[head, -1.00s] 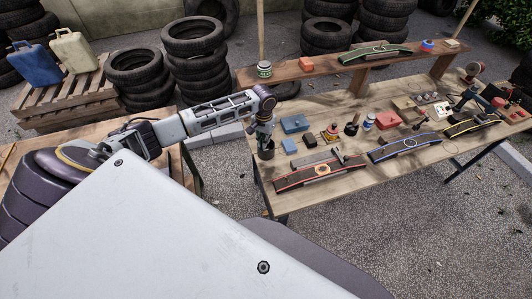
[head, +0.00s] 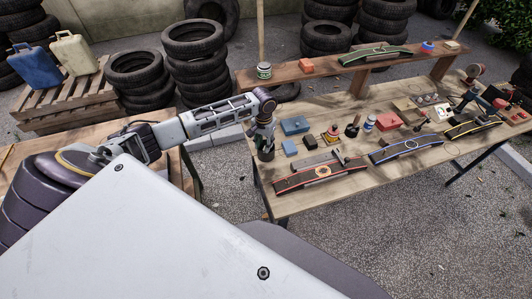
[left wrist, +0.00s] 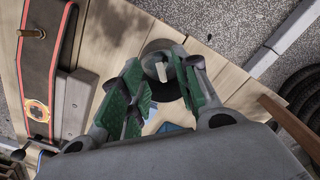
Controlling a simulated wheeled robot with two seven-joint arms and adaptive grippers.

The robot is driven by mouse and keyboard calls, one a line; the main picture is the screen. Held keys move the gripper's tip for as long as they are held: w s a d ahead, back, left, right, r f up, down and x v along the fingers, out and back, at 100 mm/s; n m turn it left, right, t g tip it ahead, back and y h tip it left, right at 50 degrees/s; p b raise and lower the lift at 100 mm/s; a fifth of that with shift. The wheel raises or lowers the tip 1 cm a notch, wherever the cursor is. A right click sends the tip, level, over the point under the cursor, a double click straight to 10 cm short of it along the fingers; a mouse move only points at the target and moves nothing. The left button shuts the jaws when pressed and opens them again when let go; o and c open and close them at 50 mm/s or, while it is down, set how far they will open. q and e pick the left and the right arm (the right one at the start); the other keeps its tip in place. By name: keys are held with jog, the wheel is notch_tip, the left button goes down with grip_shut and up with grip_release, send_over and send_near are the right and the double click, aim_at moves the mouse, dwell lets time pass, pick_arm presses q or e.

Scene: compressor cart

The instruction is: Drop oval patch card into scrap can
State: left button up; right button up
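The scrap can (head: 266,154) is a dark, round, open can at the near left corner of the workbench. My left gripper (head: 263,131) points down just above it. In the left wrist view the green fingers of the gripper (left wrist: 165,75) stand apart, with the can's grey rim (left wrist: 163,45) and dark inside beyond them. A small pale piece (left wrist: 164,73) shows between the fingertips against the can's mouth, touching neither finger as far as I can see. It may be the oval patch card, seen partly; I cannot tell for sure. My right gripper is out of view.
Close by are a blue box (head: 294,125), a smaller blue block (head: 289,147) and a red-edged board (head: 320,172). Further right lie a blue-edged board (head: 405,147) and a red box (head: 387,120). A raised shelf (head: 330,72) runs along the back.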

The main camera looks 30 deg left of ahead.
pick_arm(q)
notch_tip(320, 180, up, 12)
dwell(1.0)
dwell(0.9)
